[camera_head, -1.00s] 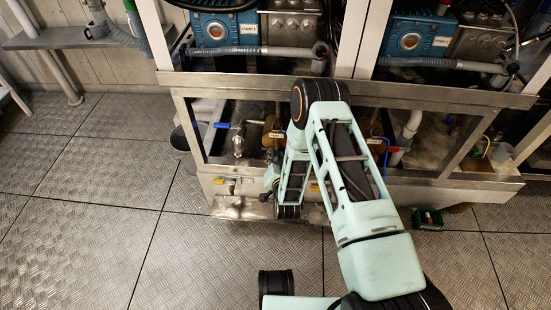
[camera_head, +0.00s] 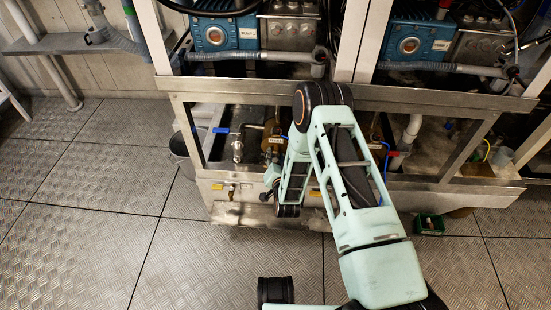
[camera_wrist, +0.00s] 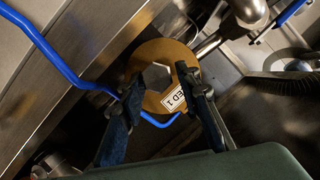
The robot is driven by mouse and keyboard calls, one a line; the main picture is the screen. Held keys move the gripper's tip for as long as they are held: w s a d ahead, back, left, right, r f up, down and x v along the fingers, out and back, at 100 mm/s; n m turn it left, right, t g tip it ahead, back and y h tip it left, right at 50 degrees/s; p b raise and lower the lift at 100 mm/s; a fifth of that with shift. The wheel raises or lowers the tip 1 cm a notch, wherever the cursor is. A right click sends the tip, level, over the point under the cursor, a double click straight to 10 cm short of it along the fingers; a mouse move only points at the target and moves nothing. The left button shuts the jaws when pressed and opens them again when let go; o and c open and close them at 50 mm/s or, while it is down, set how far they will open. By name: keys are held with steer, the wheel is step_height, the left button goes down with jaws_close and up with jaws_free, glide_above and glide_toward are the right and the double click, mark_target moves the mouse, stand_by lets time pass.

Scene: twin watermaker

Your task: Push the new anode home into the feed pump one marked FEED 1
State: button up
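The feed pump's brass round body (camera_wrist: 165,52) fills the middle of the wrist view. In the head view the brass pump (camera_head: 270,146) shows partly beside my arm; my fingertips cannot be made out there.
A blue bent rod (camera_wrist: 52,52) crosses the wrist view at left, near my left finger. A steel frame beam (camera_wrist: 75,75) runs diagonally beside it. A steel pipe (camera_wrist: 215,38) is at upper right. In the head view a green box (camera_head: 429,224) stands on the floor at right.

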steer(key=shift+o, duration=0.9)
steer(key=shift+s, duration=0.1)
steer(key=shift+s, duration=0.15)
steer(key=v, duration=1.1)
steer(key=shift+s+r, duration=0.15)
steer(key=shift+s, duration=0.1)
